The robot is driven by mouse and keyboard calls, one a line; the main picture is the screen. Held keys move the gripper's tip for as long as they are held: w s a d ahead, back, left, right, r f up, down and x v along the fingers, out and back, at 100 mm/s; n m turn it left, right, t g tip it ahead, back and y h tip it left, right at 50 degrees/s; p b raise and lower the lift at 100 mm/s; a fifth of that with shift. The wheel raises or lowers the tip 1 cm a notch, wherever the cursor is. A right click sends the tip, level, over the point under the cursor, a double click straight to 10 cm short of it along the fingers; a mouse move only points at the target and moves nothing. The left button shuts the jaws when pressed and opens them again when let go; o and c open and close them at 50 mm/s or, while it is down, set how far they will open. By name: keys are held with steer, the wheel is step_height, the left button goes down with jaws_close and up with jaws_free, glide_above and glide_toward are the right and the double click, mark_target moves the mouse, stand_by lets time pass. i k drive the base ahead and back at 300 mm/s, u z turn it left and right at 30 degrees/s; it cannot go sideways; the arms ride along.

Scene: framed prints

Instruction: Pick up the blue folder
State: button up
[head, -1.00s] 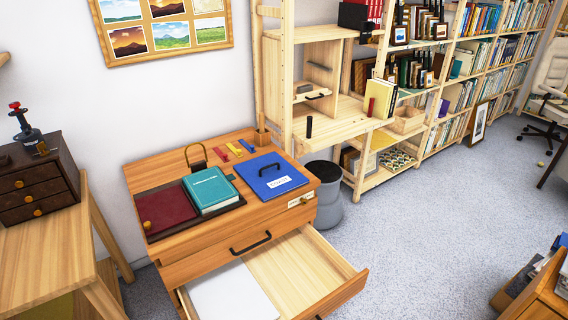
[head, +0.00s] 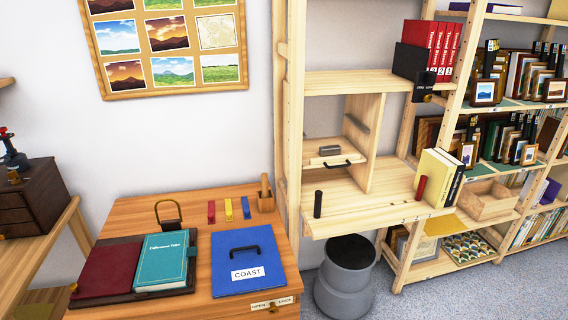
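The blue folder (head: 243,277) lies flat on top of the wooden cabinet (head: 197,303) in the head view. It has a dark handle across its upper part and a white label reading "COAST". My gripper is not in view.
A padlock (head: 168,211), red, yellow and blue strips (head: 229,210) and a small wooden holder (head: 265,197) sit behind the folder. A wooden shelf unit (head: 340,215) stands close on the right, with a grey bin (head: 346,280) below it.

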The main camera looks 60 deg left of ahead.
mark_target(245, 260)
steer(key=i, duration=1.05)
steer(key=u, duration=3.55)
